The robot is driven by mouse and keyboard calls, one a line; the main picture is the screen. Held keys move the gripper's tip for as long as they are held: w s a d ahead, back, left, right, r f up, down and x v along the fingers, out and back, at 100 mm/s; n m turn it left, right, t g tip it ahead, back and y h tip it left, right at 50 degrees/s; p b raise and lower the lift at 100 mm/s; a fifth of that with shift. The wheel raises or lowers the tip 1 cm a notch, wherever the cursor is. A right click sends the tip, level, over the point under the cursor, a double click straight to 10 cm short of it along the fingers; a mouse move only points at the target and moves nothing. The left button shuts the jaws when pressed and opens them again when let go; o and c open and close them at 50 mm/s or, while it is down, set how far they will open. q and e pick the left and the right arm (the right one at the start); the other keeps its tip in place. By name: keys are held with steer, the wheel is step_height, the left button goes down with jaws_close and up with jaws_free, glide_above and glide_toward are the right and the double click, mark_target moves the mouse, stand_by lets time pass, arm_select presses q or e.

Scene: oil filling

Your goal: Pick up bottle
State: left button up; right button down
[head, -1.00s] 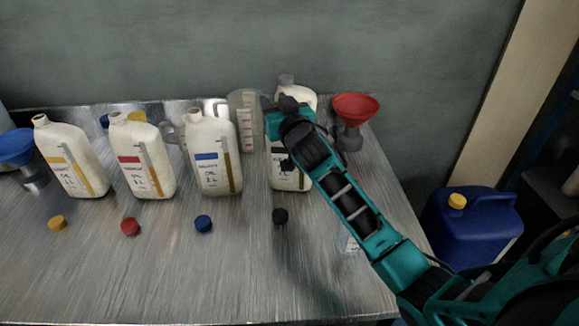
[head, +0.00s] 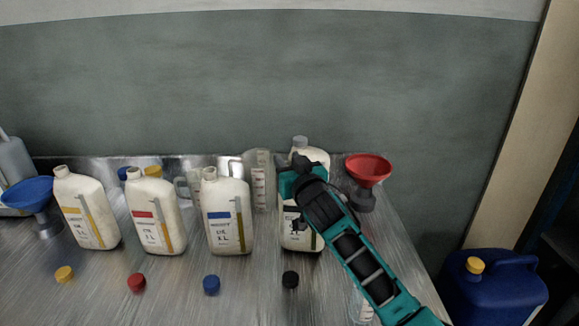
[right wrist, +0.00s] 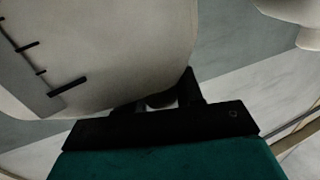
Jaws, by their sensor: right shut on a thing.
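Several white oil bottles stand in a row on the metal table. The rightmost bottle (head: 301,239) has a dark label, and my right gripper (head: 289,182) is at its upper part, partly covering it. In the right wrist view a large pale bottle surface with black scale marks (right wrist: 120,50) fills the upper left, close against the dark gripper body. The gripper is shut on this bottle; its fingertips are mostly hidden. The bottle looks upright, and I cannot tell whether its base is off the table. My left gripper is not in view.
Bottles with yellow (head: 87,212), red (head: 154,216) and blue (head: 228,217) labels stand to the left. Loose caps lie in front, including a black one (head: 290,280). A red funnel (head: 368,169) is close on the right. A clear measuring jug (head: 259,180) stands behind.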

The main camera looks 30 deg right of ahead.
step_height(320, 180, up, 19)
steer(key=p, duration=0.2)
stand_by(0.7)
steer(key=shift+s, duration=0.1)
